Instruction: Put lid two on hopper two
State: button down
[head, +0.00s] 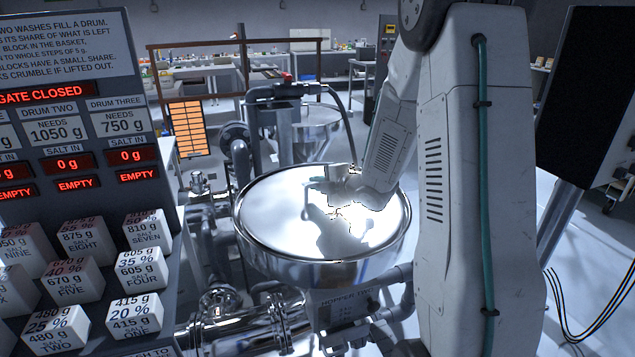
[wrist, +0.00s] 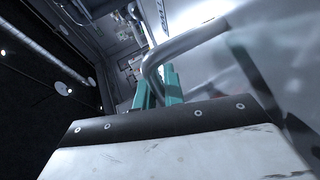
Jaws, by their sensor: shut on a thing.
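Hopper two (head: 345,303) is the shiny metal vessel in the middle of the head view, with a partly readable label on its front. A round polished disc, which I take as lid two (head: 275,215), lies level over its mouth. I cannot tell whether a small gap is left at the rim. My gripper (head: 318,184) is over the disc, its shadow falling on it. In the wrist view the teal fingers (wrist: 158,88) are shut on the lid's bent metal handle (wrist: 190,40). My wrist hides part of the handle and the far rim.
A panel (head: 65,120) with red displays and white labelled salt blocks (head: 75,280) stands at the left. Another hopper (head: 318,135) and pipework (head: 240,165) are behind hopper two. A dark panel (head: 583,100) on a post stands at the right.

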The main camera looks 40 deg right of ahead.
jog(key=shift+f, duration=0.45)
dwell(0.5)
jog(key=c, duration=1.4)
grip_release()
jog(key=shift+f, duration=0.1)
jog(key=shift+s, duration=0.1)
jog(key=v, duration=0.7)
jog(key=shift+s+r, duration=0.2)
jog(key=shift+s, duration=0.05)
